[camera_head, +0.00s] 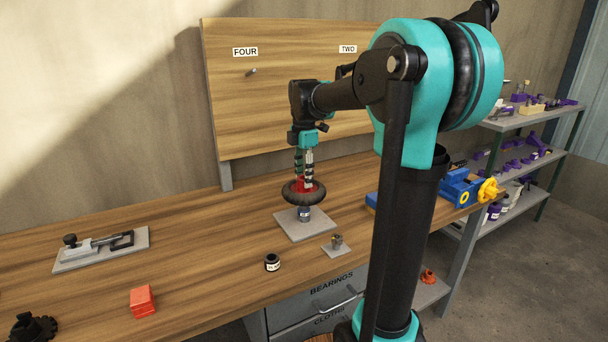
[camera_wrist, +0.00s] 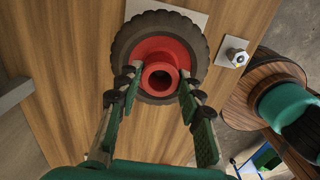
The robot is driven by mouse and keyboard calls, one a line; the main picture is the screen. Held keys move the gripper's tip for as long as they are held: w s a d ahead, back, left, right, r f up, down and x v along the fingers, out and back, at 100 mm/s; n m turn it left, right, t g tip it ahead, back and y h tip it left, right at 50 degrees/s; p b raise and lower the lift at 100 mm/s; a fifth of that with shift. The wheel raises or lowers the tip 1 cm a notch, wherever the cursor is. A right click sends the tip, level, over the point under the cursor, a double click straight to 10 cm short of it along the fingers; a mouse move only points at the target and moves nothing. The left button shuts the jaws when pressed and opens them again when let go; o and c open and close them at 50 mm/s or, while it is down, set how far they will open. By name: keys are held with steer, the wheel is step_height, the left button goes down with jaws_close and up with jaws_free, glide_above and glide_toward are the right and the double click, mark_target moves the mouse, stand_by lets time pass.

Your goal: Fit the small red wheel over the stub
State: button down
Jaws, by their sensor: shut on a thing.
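The small red wheel (camera_head: 297,197) has a red hub and a dark knobbly tyre. It lies roughly level above a grey plate on the bench. My gripper (camera_head: 303,180) comes down from above and is shut on the red hub. In the wrist view, the fingertips (camera_wrist: 158,77) lie on either side of the wheel's hub collar (camera_wrist: 160,63), and its bore looks dark.
A red block (camera_head: 143,301) and a clamp tool (camera_head: 100,247) lie left. A blue and yellow vise (camera_head: 465,188) is right. A wooden board (camera_head: 290,100) rises behind.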

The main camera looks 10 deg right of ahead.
steer(key=shift+f, duration=2.15)
steer(key=c, duration=0.9)
jaws_free()
step_height(320, 180, up, 12)
